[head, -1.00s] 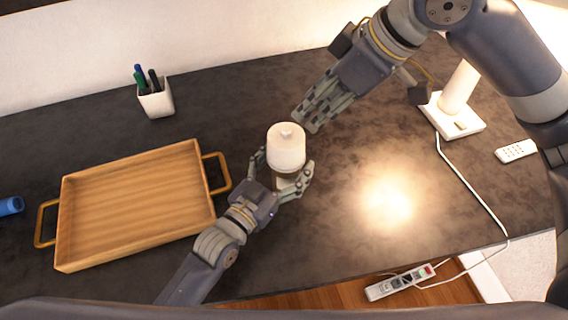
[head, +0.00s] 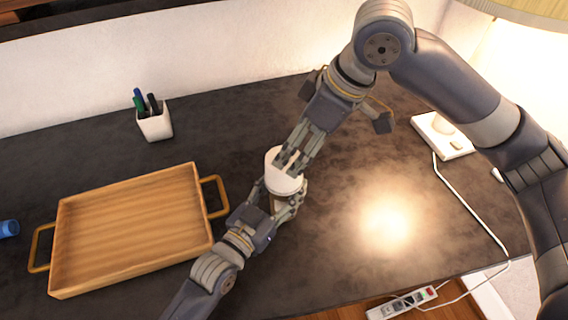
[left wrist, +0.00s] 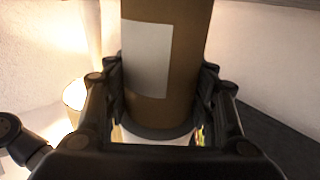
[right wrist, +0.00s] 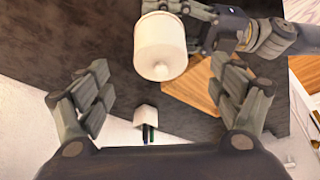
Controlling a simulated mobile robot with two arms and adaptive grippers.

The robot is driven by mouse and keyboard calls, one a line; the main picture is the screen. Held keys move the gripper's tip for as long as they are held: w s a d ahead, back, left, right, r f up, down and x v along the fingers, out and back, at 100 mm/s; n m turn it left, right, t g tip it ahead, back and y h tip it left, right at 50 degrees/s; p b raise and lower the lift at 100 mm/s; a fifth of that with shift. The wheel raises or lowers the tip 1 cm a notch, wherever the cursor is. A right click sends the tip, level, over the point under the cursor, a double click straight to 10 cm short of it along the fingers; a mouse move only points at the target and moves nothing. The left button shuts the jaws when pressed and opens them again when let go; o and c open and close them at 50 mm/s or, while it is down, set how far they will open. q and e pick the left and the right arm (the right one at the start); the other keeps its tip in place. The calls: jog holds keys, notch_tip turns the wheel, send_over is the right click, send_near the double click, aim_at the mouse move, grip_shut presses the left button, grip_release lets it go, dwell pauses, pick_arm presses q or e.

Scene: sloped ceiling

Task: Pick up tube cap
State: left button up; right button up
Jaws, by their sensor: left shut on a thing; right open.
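The white tube cap (head: 276,184) with a small knob sits on top of a brown tube (left wrist: 165,75) that bears a white label. My left gripper (head: 280,208) is shut around the tube and holds it upright, cap up. In the right wrist view the cap (right wrist: 162,42) faces the camera, knob toward me. My right gripper (head: 290,162) is open with its fingers at the cap's top in the head view, partly hiding it. In the right wrist view its open fingers (right wrist: 160,78) spread either side of the cap's line. I cannot tell whether they touch it.
A wooden tray (head: 130,235) with handles lies left on the dark table. A white pen cup (head: 155,124) stands behind it. A white lamp base (head: 443,135) with a cord is at right. A power strip (head: 402,303) is below the front edge. The right-centre table is clear.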

jog(key=x, duration=0.7)
jog(key=shift+w+a, duration=0.15)
jog(key=shift+a, duration=0.2)
jog(key=shift+r, duration=0.1)
jog(key=c, duration=0.9)
